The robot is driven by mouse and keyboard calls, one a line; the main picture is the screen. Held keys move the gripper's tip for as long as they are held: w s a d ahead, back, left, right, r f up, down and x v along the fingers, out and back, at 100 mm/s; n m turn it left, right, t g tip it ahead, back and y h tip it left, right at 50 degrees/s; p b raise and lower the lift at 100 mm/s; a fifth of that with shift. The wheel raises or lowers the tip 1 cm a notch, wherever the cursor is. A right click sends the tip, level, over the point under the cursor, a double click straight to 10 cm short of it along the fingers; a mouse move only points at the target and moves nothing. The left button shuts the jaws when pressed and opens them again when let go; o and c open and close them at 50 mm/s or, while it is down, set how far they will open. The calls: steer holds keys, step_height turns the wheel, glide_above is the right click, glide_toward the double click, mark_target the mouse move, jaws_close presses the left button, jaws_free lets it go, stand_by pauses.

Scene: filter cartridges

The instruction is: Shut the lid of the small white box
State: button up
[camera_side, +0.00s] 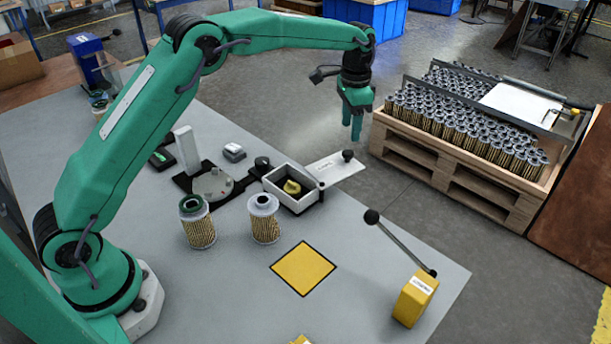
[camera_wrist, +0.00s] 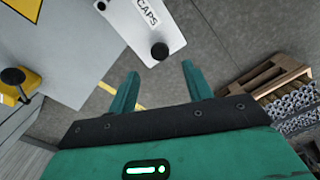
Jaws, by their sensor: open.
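Two filter cartridges (camera_side: 198,225) (camera_side: 264,222) stand left of the box. A yellow square (camera_side: 303,268) marks the table in front. A yellow lever block (camera_side: 415,298) with a black-knobbed rod stands at right. A pallet of cartridges (camera_side: 450,160) is beyond the table.

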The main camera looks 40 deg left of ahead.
mark_target(348, 152)
steer(key=shift+f, duration=3.6)
jaws_close()
